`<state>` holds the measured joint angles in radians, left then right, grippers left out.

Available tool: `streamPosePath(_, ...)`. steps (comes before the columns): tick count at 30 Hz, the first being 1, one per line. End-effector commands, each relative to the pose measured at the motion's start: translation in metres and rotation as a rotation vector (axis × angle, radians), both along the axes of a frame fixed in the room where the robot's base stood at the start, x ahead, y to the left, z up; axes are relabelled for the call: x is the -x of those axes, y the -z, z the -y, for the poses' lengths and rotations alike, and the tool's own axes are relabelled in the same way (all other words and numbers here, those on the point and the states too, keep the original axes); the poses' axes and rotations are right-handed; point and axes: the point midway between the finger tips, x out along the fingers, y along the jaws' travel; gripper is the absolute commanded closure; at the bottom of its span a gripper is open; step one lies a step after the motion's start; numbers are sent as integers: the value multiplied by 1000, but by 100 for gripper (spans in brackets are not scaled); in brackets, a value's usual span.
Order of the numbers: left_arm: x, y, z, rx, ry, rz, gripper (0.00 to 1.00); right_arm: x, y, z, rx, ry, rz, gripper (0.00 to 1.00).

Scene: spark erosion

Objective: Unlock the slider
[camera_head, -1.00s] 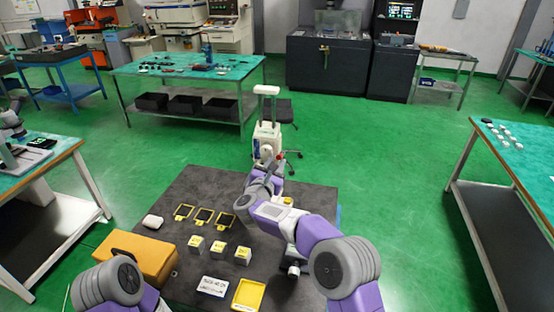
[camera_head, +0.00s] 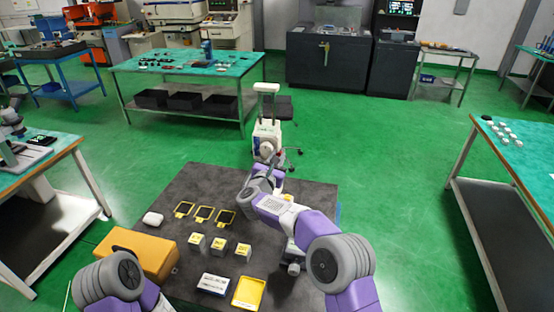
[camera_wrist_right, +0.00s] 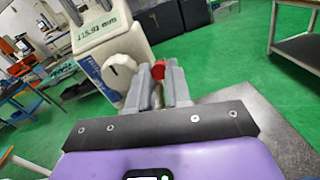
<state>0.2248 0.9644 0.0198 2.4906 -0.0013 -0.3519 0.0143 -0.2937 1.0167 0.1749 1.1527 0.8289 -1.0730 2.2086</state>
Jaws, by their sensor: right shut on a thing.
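The white measuring instrument (camera_head: 266,130) stands at the far edge of the dark work surface (camera_head: 180,285), upright on its column. Its slider carries a display reading about 115.91 mm (camera_wrist_right: 97,28) and a white round knob (camera_wrist_right: 119,70) in the right wrist view. A red knob (camera_wrist_right: 158,72) sits beside the white knob, between the fingertips of my right gripper (camera_wrist_right: 158,80), which is shut on it. In the head view my right gripper (camera_head: 274,170) is at the instrument's near side, and the red knob is hard to see there. My left gripper is out of view.
A dark stool (camera_head: 279,108) stands behind the instrument.

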Motion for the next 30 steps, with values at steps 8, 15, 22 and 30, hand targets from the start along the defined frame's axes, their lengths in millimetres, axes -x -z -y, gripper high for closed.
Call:
streamPosePath(8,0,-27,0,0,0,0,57,-3,-15,2,-43,4,-123,100)
streamPosePath(15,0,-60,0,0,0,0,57,-7,-23,3,-83,3,-251,100)
streamPosePath(22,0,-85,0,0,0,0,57,-10,-27,4,-108,3,-330,100)
streamPosePath(30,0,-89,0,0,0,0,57,-11,-25,4,-115,1,-356,100)
